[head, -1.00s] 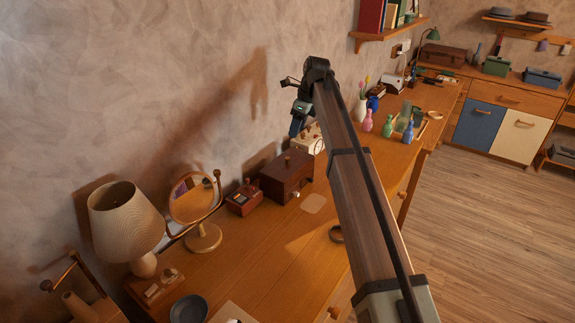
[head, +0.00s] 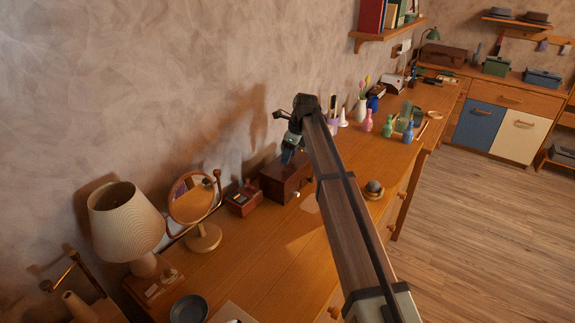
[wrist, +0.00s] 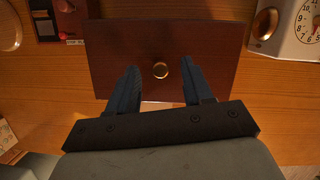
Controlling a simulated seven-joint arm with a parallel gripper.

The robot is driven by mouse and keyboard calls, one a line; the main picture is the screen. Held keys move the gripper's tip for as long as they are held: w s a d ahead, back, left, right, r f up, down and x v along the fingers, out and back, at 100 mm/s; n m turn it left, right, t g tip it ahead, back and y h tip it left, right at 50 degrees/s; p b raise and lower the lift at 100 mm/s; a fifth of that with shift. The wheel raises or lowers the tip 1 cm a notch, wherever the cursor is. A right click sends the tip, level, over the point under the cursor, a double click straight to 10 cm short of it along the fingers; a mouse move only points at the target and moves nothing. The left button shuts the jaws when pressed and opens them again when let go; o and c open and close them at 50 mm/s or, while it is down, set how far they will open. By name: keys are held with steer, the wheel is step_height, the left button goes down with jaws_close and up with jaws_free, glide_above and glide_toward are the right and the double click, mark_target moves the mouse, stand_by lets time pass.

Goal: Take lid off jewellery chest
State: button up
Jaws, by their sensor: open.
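The jewellery chest (head: 282,181) is a dark brown wooden box on the dresser top, near the wall. My gripper (head: 287,158) is over the chest in the head view. Nothing is held. How far the fingertips are above the lid I cannot tell. The lid sits on the chest.
A small red-brown box (head: 243,199) is left of the chest, then a round mirror (head: 193,199) and a lamp (head: 126,222). A white clock (wrist: 290,25) stands right of the chest. The dresser top in front (head: 262,240) is mostly clear.

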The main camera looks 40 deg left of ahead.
steer(key=shift+a+f, duration=0.15)
steer(key=shift+f, duration=0.35)
jaws_close()
